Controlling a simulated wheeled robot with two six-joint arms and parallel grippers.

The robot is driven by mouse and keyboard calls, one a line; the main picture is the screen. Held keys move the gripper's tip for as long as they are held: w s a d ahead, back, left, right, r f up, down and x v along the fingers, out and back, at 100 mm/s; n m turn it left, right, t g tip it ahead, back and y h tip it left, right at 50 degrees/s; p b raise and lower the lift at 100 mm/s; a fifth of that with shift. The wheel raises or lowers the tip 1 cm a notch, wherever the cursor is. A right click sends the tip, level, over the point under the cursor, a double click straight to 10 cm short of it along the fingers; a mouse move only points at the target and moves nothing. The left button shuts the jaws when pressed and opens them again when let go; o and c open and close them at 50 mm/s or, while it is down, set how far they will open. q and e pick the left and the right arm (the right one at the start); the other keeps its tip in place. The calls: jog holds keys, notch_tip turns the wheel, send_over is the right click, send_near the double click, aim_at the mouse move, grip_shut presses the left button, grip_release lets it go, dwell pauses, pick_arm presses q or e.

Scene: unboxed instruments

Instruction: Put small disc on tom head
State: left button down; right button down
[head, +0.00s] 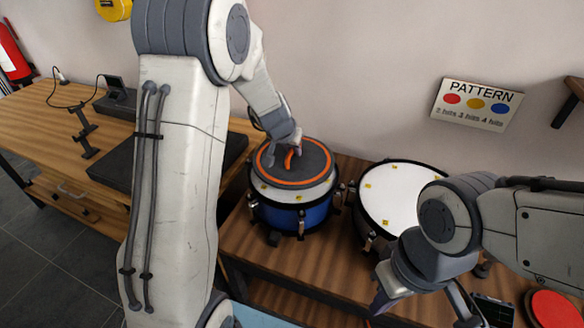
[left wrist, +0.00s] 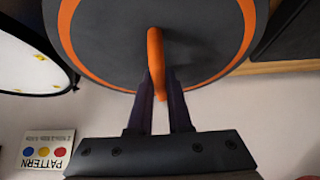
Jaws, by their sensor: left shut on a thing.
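The small disc (head: 312,158) is dark grey with an orange ring near its edge and an orange loop handle. It lies level over the head of the blue tom (head: 290,216), whose white head edge shows below it at the front. I cannot tell whether the disc touches the head or hovers just above it. My left gripper (head: 284,155) is shut on the orange handle; in the left wrist view, the fingers (left wrist: 159,90) pinch the handle (left wrist: 155,55). My right gripper (head: 384,300) is low at the right, partly out of frame, its opening unclear.
A white-headed drum (head: 395,191) with yellow marks stands right of the tom on the wooden bench. A red disc (head: 553,308) lies at the lower right. A pattern sign (head: 477,105) hangs on the wall. A dark slab (head: 112,160) lies on the left desk.

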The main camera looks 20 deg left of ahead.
aim_at(293, 160)
pick_arm(q)
jog(key=shift+f+b, duration=1.35)
jog(key=shift+f, duration=0.6)
jog(key=c, duration=0.8)
grip_release()
jog(key=shift+f, duration=0.15)
jog(key=shift+c, duration=0.2)
